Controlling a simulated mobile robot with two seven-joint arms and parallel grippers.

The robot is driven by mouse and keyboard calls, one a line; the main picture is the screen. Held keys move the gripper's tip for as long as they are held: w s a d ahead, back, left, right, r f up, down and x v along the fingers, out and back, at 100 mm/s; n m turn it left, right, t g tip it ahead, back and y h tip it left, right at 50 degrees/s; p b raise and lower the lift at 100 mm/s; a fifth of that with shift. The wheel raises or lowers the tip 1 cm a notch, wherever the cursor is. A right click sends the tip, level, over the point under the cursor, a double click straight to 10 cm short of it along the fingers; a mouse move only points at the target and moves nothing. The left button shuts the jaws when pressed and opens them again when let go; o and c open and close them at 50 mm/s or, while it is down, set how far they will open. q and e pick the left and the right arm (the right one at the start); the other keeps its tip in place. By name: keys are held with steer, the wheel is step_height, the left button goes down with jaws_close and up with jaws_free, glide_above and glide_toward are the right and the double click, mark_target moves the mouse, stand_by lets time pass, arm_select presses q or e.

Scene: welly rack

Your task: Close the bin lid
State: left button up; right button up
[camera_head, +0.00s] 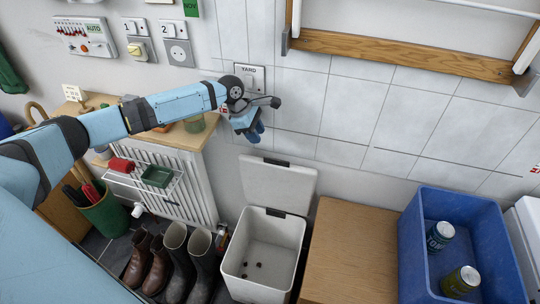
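A white bin (231,260) stands on the floor in the lower middle. Its lid (275,185) is open, raised upright at the back of the bin near the tiled wall. A few small dark bits lie on the bin's floor. My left gripper (257,133) hangs above and behind the raised lid, close to the wall and apart from the lid. Its fingers are small and bunched in this view, so I cannot tell whether they are open. My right gripper is not in view.
A wooden-topped unit (350,255) stands right of the bin, then a blue crate (412,245) with cans. Brown boots (155,265) and dark wellies (200,265) stand to the left, before a radiator (205,190). A wood-edged shelf (400,52) juts from the wall above.

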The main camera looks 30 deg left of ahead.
arm_select(q)
steer(key=x, duration=1.1)
steer(key=shift+f+b, duration=0.3)
steer(key=shift+b, duration=0.05)
steer(key=shift+c, duration=0.5)
jaws_close()
